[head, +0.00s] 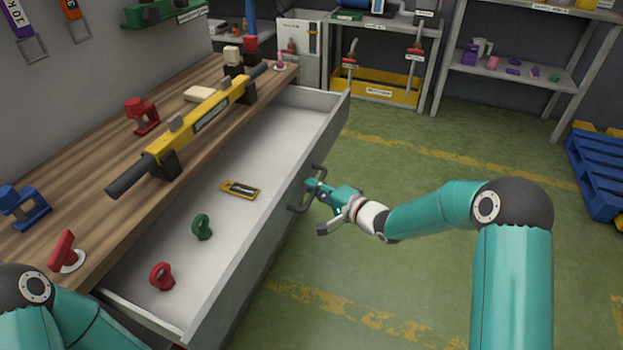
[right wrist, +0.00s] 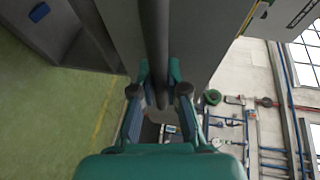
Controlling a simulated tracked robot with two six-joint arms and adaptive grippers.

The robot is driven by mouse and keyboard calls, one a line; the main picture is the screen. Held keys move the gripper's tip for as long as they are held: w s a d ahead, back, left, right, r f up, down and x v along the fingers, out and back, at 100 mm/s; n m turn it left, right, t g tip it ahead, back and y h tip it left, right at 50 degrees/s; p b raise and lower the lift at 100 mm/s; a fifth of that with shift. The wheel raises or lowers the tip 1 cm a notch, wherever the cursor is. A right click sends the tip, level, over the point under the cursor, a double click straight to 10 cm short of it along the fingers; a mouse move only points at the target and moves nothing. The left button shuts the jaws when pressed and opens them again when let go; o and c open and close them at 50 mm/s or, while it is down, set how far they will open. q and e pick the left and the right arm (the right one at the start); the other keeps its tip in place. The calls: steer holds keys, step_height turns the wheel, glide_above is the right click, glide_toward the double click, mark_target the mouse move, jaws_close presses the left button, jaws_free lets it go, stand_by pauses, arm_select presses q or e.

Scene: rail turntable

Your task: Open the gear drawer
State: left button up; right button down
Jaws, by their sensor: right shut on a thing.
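The gear drawer (head: 270,240) under the wooden workbench is pulled well out, and its pale inside shows. A green shackle-like piece (head: 202,227), a red one (head: 161,276) and a yellow-edged tag (head: 240,190) lie in it. The dark bar handle (head: 297,204) is on the drawer's front. My right gripper (head: 314,186) is shut on the handle; in the right wrist view the handle bar (right wrist: 157,50) runs between the fingers (right wrist: 160,92). Part of my left arm shows at the lower left, but its gripper is out of view.
The workbench top (head: 100,188) carries a yellow bar tool (head: 205,118), a red clamp (head: 141,115) and a blue clamp (head: 22,205). Shelves (head: 520,78) and a blue pallet (head: 597,170) stand at the back right. The green floor right of the drawer is mostly clear.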

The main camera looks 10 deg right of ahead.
steer(key=shift+s+d+f, duration=0.3)
steer(key=shift+s+d, duration=0.35)
steer(key=shift+s, duration=0.25)
steer(key=shift+g, duration=0.3)
steer(key=c, duration=1.2)
jaws_free()
steer(key=shift+r, duration=0.1)
steer(key=shift+d, duration=0.1)
steer(key=shift+r, duration=0.1)
steer(key=v, duration=1.1)
steer(key=shift+s+d, duration=0.3)
steer(key=shift+s, duration=0.05)
